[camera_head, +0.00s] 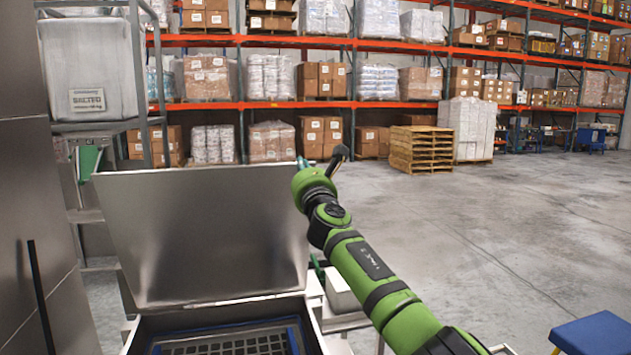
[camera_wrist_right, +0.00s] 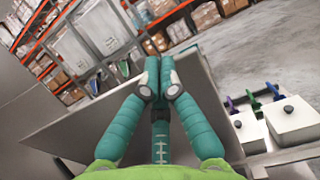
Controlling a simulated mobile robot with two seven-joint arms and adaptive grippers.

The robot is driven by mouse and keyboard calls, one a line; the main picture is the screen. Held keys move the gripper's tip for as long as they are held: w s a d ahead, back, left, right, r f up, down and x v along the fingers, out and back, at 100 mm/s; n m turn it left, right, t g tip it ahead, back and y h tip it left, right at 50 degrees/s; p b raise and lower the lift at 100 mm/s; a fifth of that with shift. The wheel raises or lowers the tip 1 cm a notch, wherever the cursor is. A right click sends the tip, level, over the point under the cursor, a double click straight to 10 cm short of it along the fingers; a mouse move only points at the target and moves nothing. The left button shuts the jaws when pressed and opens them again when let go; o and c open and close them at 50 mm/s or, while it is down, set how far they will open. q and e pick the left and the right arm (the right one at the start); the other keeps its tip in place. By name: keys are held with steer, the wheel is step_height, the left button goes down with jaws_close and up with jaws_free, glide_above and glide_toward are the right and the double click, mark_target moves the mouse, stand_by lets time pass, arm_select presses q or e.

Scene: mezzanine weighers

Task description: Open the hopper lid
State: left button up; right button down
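The hopper lid (camera_head: 205,235) is a broad bare metal panel, raised and leaning back behind the hopper (camera_head: 145,343). The hopper mouth is uncovered and shows a dark grate inside a blue frame. My right arm reaches along the lid's right side. My right gripper (camera_head: 303,163) is mostly hidden behind its own wrist at the lid's upper right corner. In the right wrist view, the teal fingers of the gripper (camera_wrist_right: 155,45) are closed together in front of the lid (camera_wrist_right: 85,125), with tips near its top edge. I see nothing between them; contact with the lid is unclear. My left gripper is out of view.
A white container (camera_head: 342,292) stands right of the hopper; the wrist view shows two knobbed white boxes (camera_wrist_right: 295,120) there. A labelled bin (camera_head: 90,70) sits on a rack at left. A blue stool (camera_head: 595,335) is at front right. The floor at right is open.

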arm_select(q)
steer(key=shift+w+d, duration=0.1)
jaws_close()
arm_select(e)
steer(key=s+d, duration=0.3)
steer(key=s, duration=1.1)
steer(key=shift+s+f, duration=0.15)
steer(key=shift+f, duration=0.25)
